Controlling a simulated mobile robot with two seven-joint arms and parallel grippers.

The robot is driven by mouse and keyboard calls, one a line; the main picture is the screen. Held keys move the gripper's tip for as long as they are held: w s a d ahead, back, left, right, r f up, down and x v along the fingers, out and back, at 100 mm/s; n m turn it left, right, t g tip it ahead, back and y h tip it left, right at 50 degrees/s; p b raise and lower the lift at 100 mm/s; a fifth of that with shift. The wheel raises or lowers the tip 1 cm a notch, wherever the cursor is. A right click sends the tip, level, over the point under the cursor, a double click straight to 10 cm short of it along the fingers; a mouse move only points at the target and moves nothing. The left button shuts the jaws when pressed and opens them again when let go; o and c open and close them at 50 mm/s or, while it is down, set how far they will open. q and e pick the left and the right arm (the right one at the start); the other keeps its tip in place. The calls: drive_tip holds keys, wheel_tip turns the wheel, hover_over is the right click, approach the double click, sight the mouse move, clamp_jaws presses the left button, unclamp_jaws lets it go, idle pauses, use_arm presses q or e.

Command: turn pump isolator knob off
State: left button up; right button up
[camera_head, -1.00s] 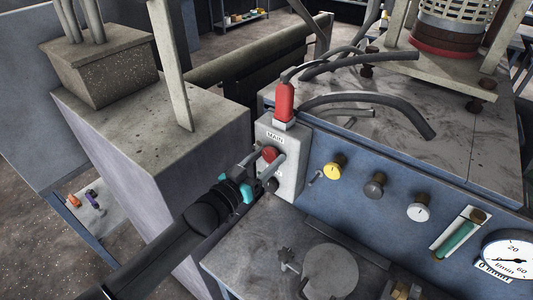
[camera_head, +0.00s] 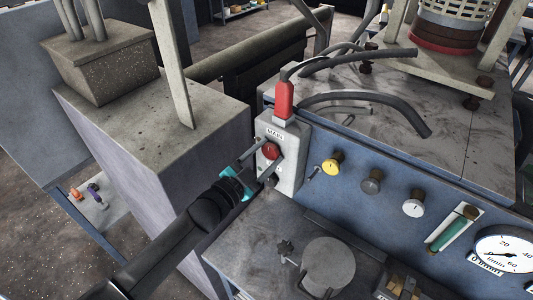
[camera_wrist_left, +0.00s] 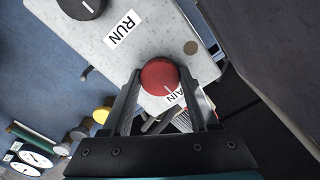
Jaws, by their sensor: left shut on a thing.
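A light grey control box (camera_head: 288,173) on the blue panel's left end carries a red knob (camera_head: 271,151) below a MAIN label (camera_head: 275,134). No label naming a pump isolator is readable. My left gripper (camera_head: 262,155) reaches the box from the lower left, one finger on each side of the red knob. A black knob (camera_wrist_left: 82,7) beside a RUN label (camera_wrist_left: 121,28) is clear of the fingers. My right gripper is not in view.
A red plug with a cable (camera_head: 284,100) stands on top of the box. Yellow (camera_head: 332,167), grey (camera_head: 372,183) and white (camera_head: 413,208) knobs line the panel to the right. A large grey block (camera_head: 160,140) stands close left of my arm.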

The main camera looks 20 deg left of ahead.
use_arm(q)
drive_tip(key=shift+r, duration=0.1)
idle(0.3)
drive_tip(key=o, duration=1.4)
drive_tip(key=v, duration=1.5)
drive_tip(key=shift+s, duration=0.1)
